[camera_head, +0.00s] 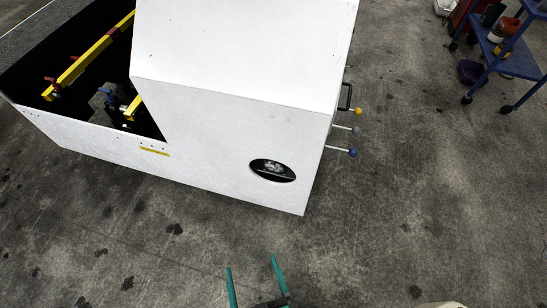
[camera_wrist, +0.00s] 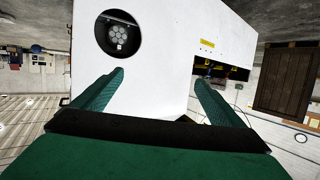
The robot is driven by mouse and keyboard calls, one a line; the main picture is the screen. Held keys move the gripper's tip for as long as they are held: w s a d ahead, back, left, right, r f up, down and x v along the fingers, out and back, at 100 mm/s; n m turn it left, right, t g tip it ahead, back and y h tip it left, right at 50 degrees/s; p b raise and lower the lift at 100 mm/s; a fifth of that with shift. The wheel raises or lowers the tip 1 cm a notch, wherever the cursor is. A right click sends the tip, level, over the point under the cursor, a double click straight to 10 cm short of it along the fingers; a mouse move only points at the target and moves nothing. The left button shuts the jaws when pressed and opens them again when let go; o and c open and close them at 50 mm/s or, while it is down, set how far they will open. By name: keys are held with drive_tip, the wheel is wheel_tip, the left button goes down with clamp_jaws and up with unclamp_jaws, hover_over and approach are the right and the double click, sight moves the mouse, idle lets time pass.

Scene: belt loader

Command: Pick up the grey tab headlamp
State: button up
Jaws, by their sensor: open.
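The headlamp (camera_head: 274,169) sits in a dark oval opening in the white front panel of the belt loader (camera_head: 230,130). In the wrist view the headlamp (camera_wrist: 118,35) shows as a round grey honeycomb face inside a dark round recess, with a small pale tab at its lower edge. My gripper (camera_head: 252,262) is open and empty, in front of the panel and apart from it. In the wrist view its two green fingers (camera_wrist: 160,82) point toward the panel, and the headlamp lies above and left of the middle between them.
Levers with yellow (camera_head: 357,111), grey (camera_head: 355,130) and blue (camera_head: 352,152) knobs stick out from the loader's right side, below a black handle (camera_head: 346,96). A blue cart (camera_head: 510,60) stands at the upper right. The stained concrete floor in front is clear.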

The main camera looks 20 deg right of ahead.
drive_tip(key=w+d+f+m+g+h, duration=0.1)
drive_tip(key=w+d+f, duration=0.1)
drive_tip(key=w+f, duration=0.6)
drive_tip(key=m+g+h, duration=0.2)
drive_tip(key=m+h, duration=0.3)
drive_tip(key=h, duration=0.1)
approach(272, 166)
drive_tip(key=w+d+f, duration=0.3)
drive_tip(key=w+f, duration=0.1)
drive_tip(key=f, duration=0.1)
drive_tip(key=x, duration=1)
drive_tip(key=shift+w+d+f, duration=0.1)
drive_tip(key=shift+w+f, duration=0.05)
drive_tip(key=shift+w, duration=0.2)
drive_tip(key=c, duration=1.4)
